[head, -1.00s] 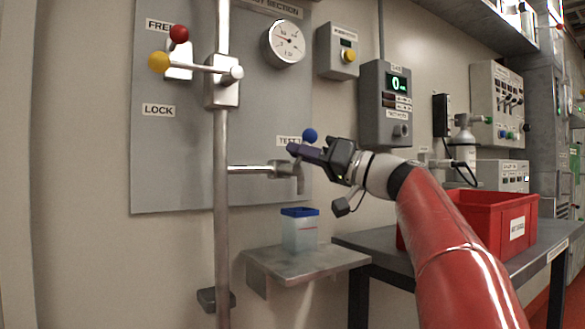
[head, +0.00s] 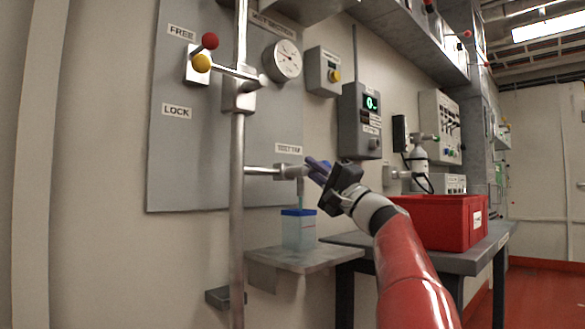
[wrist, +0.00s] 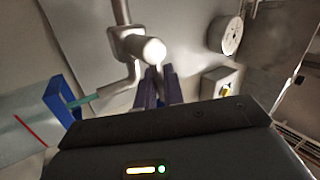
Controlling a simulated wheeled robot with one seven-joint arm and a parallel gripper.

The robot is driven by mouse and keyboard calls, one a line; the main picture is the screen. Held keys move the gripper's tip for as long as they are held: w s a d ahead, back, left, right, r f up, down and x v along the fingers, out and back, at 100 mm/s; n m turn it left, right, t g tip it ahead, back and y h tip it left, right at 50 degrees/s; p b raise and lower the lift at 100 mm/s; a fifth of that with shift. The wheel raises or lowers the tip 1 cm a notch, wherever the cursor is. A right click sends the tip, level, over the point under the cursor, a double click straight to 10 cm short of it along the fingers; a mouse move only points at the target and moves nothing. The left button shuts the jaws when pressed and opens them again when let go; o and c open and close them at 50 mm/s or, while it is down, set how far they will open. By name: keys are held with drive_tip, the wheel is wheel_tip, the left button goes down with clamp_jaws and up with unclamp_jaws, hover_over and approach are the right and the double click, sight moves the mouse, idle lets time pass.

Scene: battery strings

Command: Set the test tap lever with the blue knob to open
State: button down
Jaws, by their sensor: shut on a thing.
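The test tap (head: 288,171) is a metal pipe end with a spout, under the TEST TAP label; it also shows in the wrist view (wrist: 146,49). My gripper (head: 318,168) is at the tap's right side, with its purple fingers (wrist: 158,92) shut around the thin lever (wrist: 153,76). The lever's blue knob is hidden in both current views. A thin teal stream (wrist: 86,99) runs from the spout to the blue-rimmed clear container (head: 299,229) below.
The container stands on a metal wall shelf (head: 305,258). A vertical pipe (head: 237,200) stands left of the tap, carrying a lever with a yellow knob (head: 201,63). A red crate (head: 440,222) sits on the bench at right.

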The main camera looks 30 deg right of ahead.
drive_tip(key=shift+f+m+t+h+b, duration=0.25)
drive_tip(key=shift+m+h, duration=0.35)
drive_tip(key=shift+m, duration=0.3)
drive_tip(key=shift+f+m+t+h+b, duration=0.15)
drive_tip(key=shift+m+t+h, duration=0.2)
drive_tip(key=shift+m+h, duration=0.4)
drive_tip(key=shift+d+m, duration=0.1)
drive_tip(key=shift+m, duration=0.25)
drive_tip(key=c, duration=1.6)
unclamp_jaws()
drive_tip(key=shift+c, duration=0.2)
drive_tip(key=b+v, duration=0.1)
drive_tip(key=v, duration=0.6)
drive_tip(key=shift+s+f+b, duration=0.25)
drive_tip(key=shift+s+b, duration=0.05)
drive_tip(key=shift+b, duration=0.1)
drive_tip(key=shift+d, duration=0.1)
